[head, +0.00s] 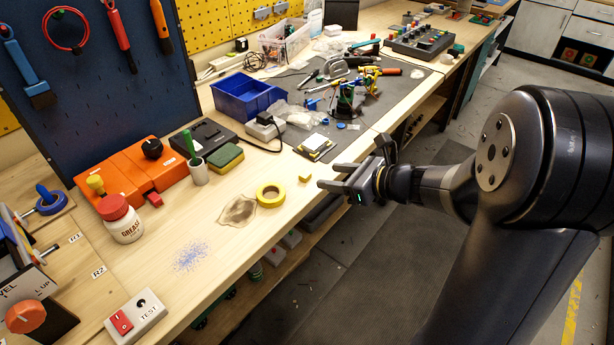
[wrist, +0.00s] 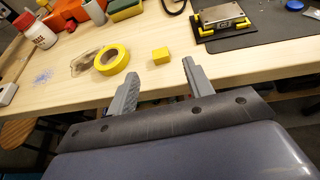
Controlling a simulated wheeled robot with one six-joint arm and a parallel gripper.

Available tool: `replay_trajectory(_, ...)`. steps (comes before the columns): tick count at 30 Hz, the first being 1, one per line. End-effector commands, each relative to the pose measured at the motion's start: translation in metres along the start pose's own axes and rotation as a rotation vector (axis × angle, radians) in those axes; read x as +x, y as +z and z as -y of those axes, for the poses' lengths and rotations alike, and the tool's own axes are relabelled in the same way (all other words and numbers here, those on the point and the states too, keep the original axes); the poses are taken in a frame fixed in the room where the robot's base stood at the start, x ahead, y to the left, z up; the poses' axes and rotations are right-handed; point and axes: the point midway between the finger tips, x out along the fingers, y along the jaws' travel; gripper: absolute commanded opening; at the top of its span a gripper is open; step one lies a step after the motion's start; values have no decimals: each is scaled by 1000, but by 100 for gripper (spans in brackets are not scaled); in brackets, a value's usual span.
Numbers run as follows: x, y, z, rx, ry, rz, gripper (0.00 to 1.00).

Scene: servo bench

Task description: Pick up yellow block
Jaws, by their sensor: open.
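The yellow block (head: 305,177) is a small cube lying on the wooden bench near its front edge, to the right of a roll of yellow tape. In the wrist view the yellow block (wrist: 161,56) sits beyond and between my two fingertips, apart from them. My gripper (head: 326,176) is open and empty, at the bench's front edge just right of the block. Its two fingers also show in the wrist view (wrist: 157,68).
The yellow tape roll (head: 271,194) lies close to the block's left. A black and yellow device (head: 316,146) lies on the dark mat behind. A green sponge (head: 226,157) and a blue bin (head: 247,97) stand farther back. Bare wood surrounds the block.

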Motion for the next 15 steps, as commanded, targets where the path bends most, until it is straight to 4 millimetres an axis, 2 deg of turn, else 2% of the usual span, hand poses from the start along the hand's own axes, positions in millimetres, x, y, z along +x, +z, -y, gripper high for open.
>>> replay_trajectory(3, 15, 0, -1, -1, 3, -1, 49)
replay_trajectory(8, 25, -1, -1, -1, 2, -2, 49)
replay_trajectory(15, 60, -4, -1, -3, 3, -2, 49)
